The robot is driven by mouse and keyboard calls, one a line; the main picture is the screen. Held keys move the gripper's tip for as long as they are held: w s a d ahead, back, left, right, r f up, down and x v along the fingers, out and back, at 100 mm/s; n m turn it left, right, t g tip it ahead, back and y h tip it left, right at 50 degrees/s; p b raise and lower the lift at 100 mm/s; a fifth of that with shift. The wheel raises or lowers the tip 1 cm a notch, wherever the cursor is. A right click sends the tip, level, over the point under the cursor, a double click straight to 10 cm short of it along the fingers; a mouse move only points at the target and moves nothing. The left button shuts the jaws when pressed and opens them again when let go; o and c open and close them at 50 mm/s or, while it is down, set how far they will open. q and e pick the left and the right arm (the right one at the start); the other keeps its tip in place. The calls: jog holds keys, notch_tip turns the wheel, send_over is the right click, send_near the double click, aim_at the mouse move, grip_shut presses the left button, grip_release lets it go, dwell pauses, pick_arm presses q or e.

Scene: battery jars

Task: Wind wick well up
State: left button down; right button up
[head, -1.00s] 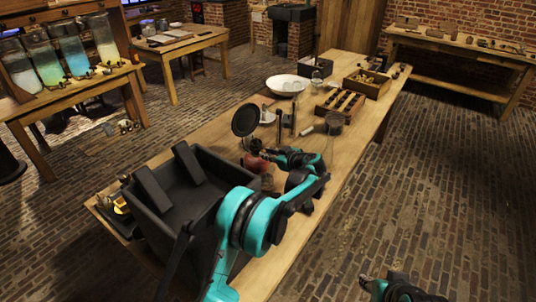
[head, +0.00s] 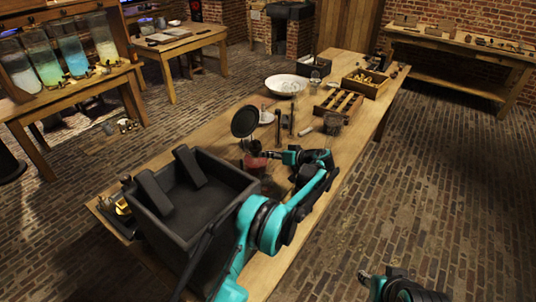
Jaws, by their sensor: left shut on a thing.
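A small red object (head: 254,163), which looks like the lamp's body, stands on the long wooden table beside a round dark disc (head: 245,121). My left gripper (head: 266,155) is at the upper right side of the red object, shut on a small part there. The gripped part is mostly hidden by the fingers, and the wick cannot be made out. My right arm's end (head: 385,284) shows at the bottom edge, over the floor and away from the table. Its fingers are too unclear to read.
A large black open bin (head: 225,213) stands at the table's near end. Upright dark rods (head: 284,122), a mesh cylinder (head: 334,121), a slotted wooden rack (head: 325,109), a white bowl (head: 286,85) and a wooden box (head: 364,90) stand farther back. The table's right strip is fairly clear.

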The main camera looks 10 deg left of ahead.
dwell(0.3)
pick_arm(q)
jog(key=c, duration=1.4)
grip_release()
jog(key=v, duration=1.2)
jog(key=shift+w, duration=0.15)
jog(key=shift+d, duration=0.1)
